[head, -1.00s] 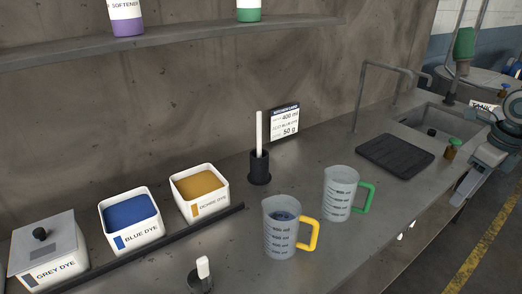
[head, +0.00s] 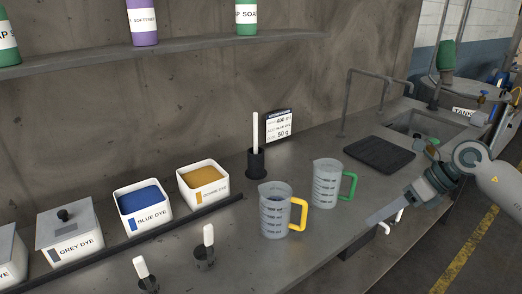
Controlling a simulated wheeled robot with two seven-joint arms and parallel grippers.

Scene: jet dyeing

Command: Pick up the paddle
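A white rod (head: 255,130), which looks like the paddle, stands upright in a black cylindrical holder (head: 256,163) at the back of the counter. Its lower end is hidden in the holder. My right gripper (head: 374,219) comes in from the right at the counter's front edge, right of and in front of the measuring jugs, well apart from the rod. Its fingers show edge-on, so their opening is unclear. My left gripper is out of view.
A yellow-handled jug (head: 274,215) and a green-handled jug (head: 326,185) stand right of the rod. Dye bins, including blue dye (head: 143,210) and ochre dye (head: 203,187), stand left. Two white-handled tools (head: 208,237) (head: 141,268) stand in front. A dark mat (head: 379,154) lies right.

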